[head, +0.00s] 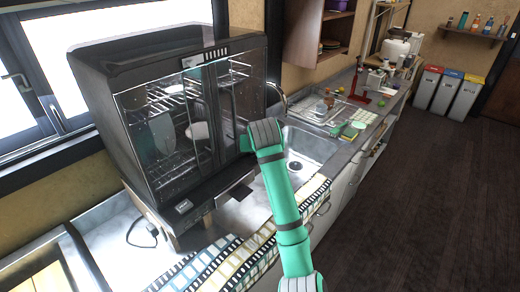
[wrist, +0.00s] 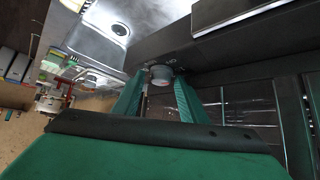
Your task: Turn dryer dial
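The dryer (head: 170,110) is a black cabinet with glass doors and racks inside, standing on the counter by the window. In the wrist view its dark panel (wrist: 215,45) carries a small round grey dial (wrist: 161,75). My gripper's two green fingers (wrist: 163,88) stand on either side of the dial, one left and one right. The fingers look apart, with the dial in the gap; firm contact cannot be told. In the head view my gripper (head: 244,143) is at the dryer's front right, largely behind my wrist, and the dial is hidden.
A metal sink (head: 307,148) lies right of the dryer, with a drying area and small items (head: 345,118) beyond it. A patterned towel (head: 215,262) lies along the counter's front edge. Several bins (head: 445,92) stand far back. The dark floor (head: 440,210) at right is clear.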

